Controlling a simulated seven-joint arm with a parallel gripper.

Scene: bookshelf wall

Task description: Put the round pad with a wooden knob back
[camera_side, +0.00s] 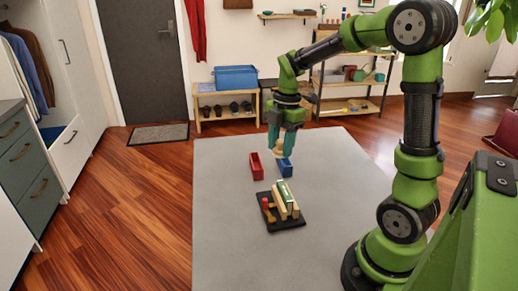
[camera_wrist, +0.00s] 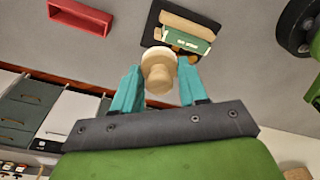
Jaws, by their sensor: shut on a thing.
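My gripper (camera_side: 280,144), with teal fingers, is shut on the round pad with a wooden knob (camera_wrist: 158,72). The pad is pale and round, with the knob toward my palm; it also shows small and pale between the fingertips in the side view (camera_side: 276,150). I hold it above the grey mat, near a red tray (camera_side: 256,167) and a blue tray (camera_side: 285,168). A black base (camera_side: 285,226) with upright wooden blocks, a green piece (camera_side: 284,198) and a red-topped piece (camera_side: 266,205) stands closer to the side camera. The pad partly hides this base in the wrist view.
The grey mat (camera_side: 225,230) is bare around the trays and base. Low shelves with a blue bin (camera_side: 235,77) stand at the back wall. A grey drawer cabinet (camera_side: 20,160) stands at the left, and a doormat (camera_side: 158,134) lies by the door.

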